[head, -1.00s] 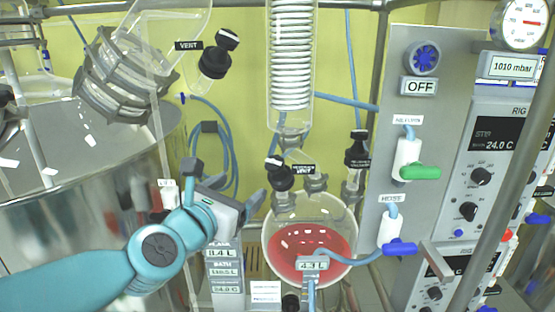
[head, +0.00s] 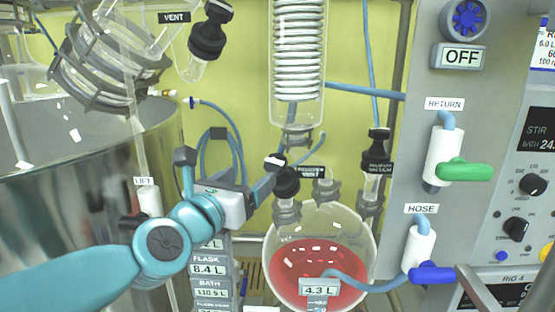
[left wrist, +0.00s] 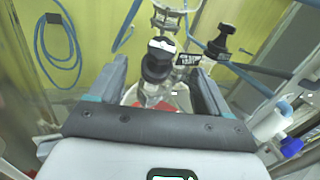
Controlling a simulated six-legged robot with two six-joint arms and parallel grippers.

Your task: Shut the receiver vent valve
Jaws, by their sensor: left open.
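The receiver vent valve (head: 286,182) is a black knob with a white-marked top on the neck of the round glass receiver (head: 366,242), beside a black vent label (head: 312,172). My left gripper (head: 232,160) is open and empty, left of the valve in the head view. Its right finger reaches close to the knob; I cannot tell whether they touch. In the left wrist view the knob (left wrist: 157,62) shows between the two open fingers (left wrist: 160,72), beyond the palm. The valve's stem is partly hidden. My right gripper is not in view.
Red liquid fills the receiver's lower part. Another black-capped fitting (head: 377,152) stands to the right, and a glass condenser (head: 298,60) hangs above. A grey panel with a green-handled valve (head: 463,171) and a blue-handled valve (head: 432,274) is at right. A metal vessel (head: 90,190) stands at left.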

